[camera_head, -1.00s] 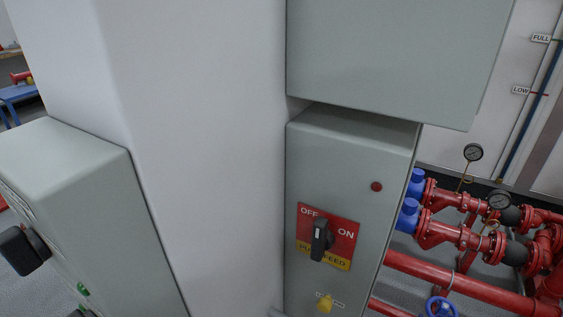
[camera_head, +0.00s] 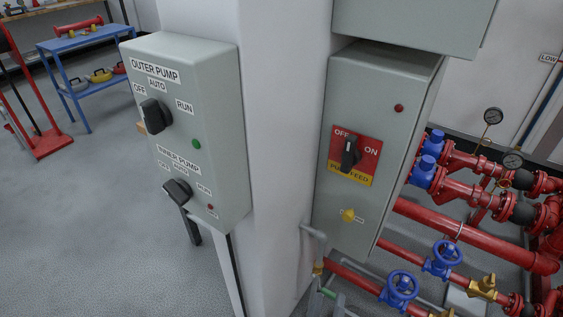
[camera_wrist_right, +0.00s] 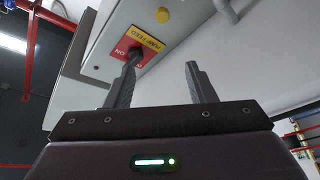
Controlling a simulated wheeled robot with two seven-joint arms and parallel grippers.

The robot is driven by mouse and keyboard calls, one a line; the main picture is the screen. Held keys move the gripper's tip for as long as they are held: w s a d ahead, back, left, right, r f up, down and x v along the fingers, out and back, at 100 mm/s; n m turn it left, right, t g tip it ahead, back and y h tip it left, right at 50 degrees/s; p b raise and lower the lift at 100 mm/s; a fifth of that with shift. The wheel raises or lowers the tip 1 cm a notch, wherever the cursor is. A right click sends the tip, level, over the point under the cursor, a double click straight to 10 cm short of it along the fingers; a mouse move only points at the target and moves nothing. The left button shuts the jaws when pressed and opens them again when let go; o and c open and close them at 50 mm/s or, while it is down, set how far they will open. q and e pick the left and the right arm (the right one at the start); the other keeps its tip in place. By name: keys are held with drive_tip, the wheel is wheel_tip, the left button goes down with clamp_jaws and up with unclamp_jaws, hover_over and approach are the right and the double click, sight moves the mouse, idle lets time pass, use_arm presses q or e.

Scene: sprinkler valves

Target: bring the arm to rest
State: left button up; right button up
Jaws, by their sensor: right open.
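My right gripper (camera_wrist_right: 161,72) is open and empty in the right wrist view, with its two dark fingers apart. Past the fingers is the red and yellow pump feed plate (camera_wrist_right: 138,46), upside down in that view. The left finger overlaps the plate's black handle in the picture; I cannot tell whether they touch. In the head view the pump feed box (camera_head: 364,110) has its black handle (camera_head: 350,154) roughly upright between OFF and ON. I cannot make out my right gripper clearly in the head view. My left gripper is in neither view.
A grey panel (camera_head: 218,92) with two black pump knobs is on the left of the white column (camera_head: 285,150). Red pipes (camera_head: 470,230) with blue valve wheels (camera_head: 400,288) are on the right. A blue table (camera_head: 75,45) stands at far left. Grey floor is open at left.

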drive_tip(key=s+d+f+g+y+p, duration=0.1)
drive_tip(key=s+d+f+g+y, duration=0.15)
drive_tip(key=f, duration=0.65)
drive_tip(key=s+d+f+g+y+p, duration=0.1)
drive_tip(key=f+g, duration=0.3)
drive_tip(key=f, duration=0.4)
drive_tip(key=s+d+f+g+y+p, duration=0.1)
drive_tip(key=s+d+f+g, duration=0.15)
drive_tip(key=f, duration=0.65)
use_arm(q)
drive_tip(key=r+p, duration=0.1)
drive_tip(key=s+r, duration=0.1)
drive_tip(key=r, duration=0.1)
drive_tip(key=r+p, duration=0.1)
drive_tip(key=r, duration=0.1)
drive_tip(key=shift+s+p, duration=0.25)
drive_tip(key=shift+p, duration=0.05)
use_arm(e)
drive_tip(key=s+d+f+m+g, duration=0.2)
drive_tip(key=s+f+g, duration=0.3)
drive_tip(key=s, duration=0.5)
drive_tip(key=s+d+f+m+g+y, duration=0.1)
drive_tip(key=s+d+f+g, duration=0.3)
drive_tip(key=s+f, duration=0.3)
drive_tip(key=s+d, duration=0.1)
drive_tip(key=s, duration=0.2)
drive_tip(key=shift+s+d+m+g, duration=0.15)
drive_tip(key=shift+s+m+g, duration=0.2)
drive_tip(key=shift+m+g, duration=0.05)
